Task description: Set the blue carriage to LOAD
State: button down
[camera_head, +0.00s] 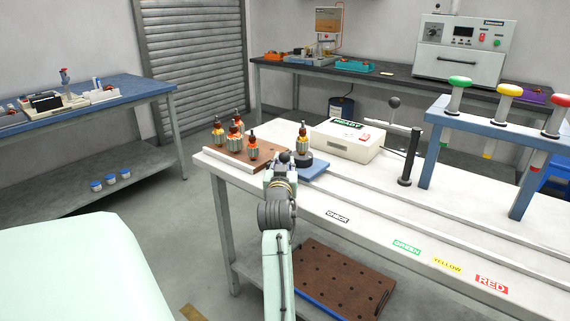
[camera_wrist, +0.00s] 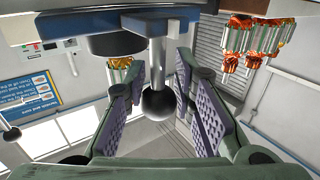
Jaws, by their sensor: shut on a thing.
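The blue carriage (camera_head: 317,171) sits at the left part of the long white bench, at the end of the rails. It carries a dark round base (camera_head: 312,163) with a copper-wound armature (camera_head: 303,143) standing upright on it. My gripper (camera_head: 283,160) is at the carriage's near left side. The bench label CHECK (camera_head: 337,216) lies right of my arm. No LOAD label shows.
A brown board (camera_head: 226,158) with several armatures stands left of the carriage. A white box marked READY (camera_head: 345,141) stands behind it. A black lever post (camera_head: 405,180) and a blue frame (camera_head: 480,122) with coloured knobs stand to the right. The rails between are clear.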

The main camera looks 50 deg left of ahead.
jog(key=shift+w+r, duration=0.1)
jog(key=shift+r, duration=0.15)
jog(key=c, duration=1.7)
grip_release()
jog(key=o, duration=0.4)
jog(key=shift+a+f, duration=0.15)
jog(key=shift+f, duration=0.05)
jog(key=v, duration=1.2)
